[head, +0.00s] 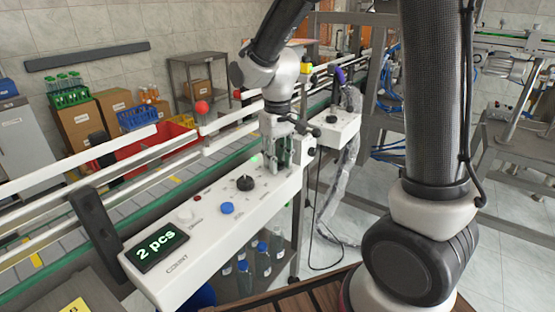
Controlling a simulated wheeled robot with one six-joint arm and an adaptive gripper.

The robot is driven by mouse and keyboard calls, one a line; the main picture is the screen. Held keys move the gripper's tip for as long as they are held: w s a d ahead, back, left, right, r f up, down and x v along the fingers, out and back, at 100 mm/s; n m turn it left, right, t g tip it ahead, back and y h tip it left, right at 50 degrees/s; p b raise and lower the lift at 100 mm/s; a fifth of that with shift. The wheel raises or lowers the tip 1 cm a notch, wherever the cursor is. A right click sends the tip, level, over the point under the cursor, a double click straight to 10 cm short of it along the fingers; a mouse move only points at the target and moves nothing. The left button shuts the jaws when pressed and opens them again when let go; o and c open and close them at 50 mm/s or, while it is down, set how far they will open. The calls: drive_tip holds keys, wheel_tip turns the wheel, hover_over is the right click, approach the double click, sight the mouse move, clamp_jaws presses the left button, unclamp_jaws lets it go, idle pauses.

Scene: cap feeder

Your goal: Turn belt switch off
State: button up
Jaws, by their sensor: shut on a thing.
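A long white control panel (215,225) runs beside the conveyor. It carries a black rotary knob (245,183), a blue button (227,208) and a lit green lamp (254,160). My gripper (284,158) is at the panel's far end, pointing down, with its fingers low at the panel top. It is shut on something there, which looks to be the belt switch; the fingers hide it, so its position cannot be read. The black knob stands apart from my gripper, nearer the display.
A display (159,246) on the panel reads "2 pcs". The conveyor belt (150,205) with its rails runs behind the panel. A second white box with a black knob (332,118) stands to the right. Bottles (262,257) stand below the panel.

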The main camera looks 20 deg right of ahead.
drive_tip(key=shift+n, duration=1.1)
drive_tip(key=o, duration=1)
drive_tip(key=shift+o, duration=0.2)
wheel_tip(320, 180, up, 12)
drive_tip(key=shift+w, duration=0.1)
